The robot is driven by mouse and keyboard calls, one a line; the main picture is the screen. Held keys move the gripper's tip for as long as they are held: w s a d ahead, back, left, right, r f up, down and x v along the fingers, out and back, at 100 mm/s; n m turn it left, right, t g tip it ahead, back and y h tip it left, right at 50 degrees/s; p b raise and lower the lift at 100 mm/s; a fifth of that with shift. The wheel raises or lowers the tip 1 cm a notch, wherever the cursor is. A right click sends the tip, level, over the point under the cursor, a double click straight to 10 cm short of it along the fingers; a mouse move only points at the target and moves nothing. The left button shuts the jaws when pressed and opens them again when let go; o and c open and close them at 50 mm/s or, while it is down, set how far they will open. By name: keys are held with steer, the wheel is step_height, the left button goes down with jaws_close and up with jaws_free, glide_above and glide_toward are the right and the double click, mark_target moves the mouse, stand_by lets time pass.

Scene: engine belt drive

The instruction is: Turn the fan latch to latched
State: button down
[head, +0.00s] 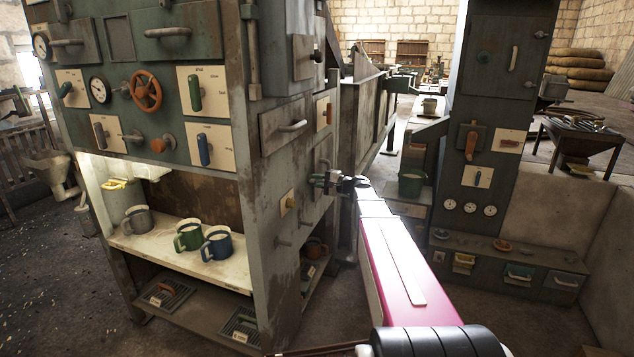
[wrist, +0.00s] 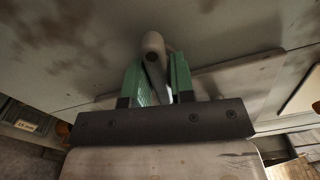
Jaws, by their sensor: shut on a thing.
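My gripper (head: 332,181) is at the side face of the large grey-green machine on the left in the head view. In the wrist view, the two green fingers of my gripper (wrist: 157,82) stand on either side of a grey rounded handle (wrist: 152,50) and are shut on it. The handle projects from a flat, stained panel (wrist: 70,45). I cannot read a label that names it as the fan latch. In the head view the handle is largely hidden by my gripper, and its latched or unlatched position cannot be told.
An orange handle on a cream plate (head: 318,112) is above my gripper. Green and blue mugs (head: 217,243) stand on the machine's shelf. A dark cabinet column (head: 490,110) stands to the right of my arm.

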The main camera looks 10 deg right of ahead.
steer(key=shift+n, duration=1.1)
steer(key=c, duration=1.3)
jaws_free()
steer(key=shift+c, duration=0.2)
steer(key=shift+s+d, duration=0.1)
steer(key=v, duration=1)
steer(key=shift+s+d, duration=0.2)
steer(key=shift+d, duration=0.05)
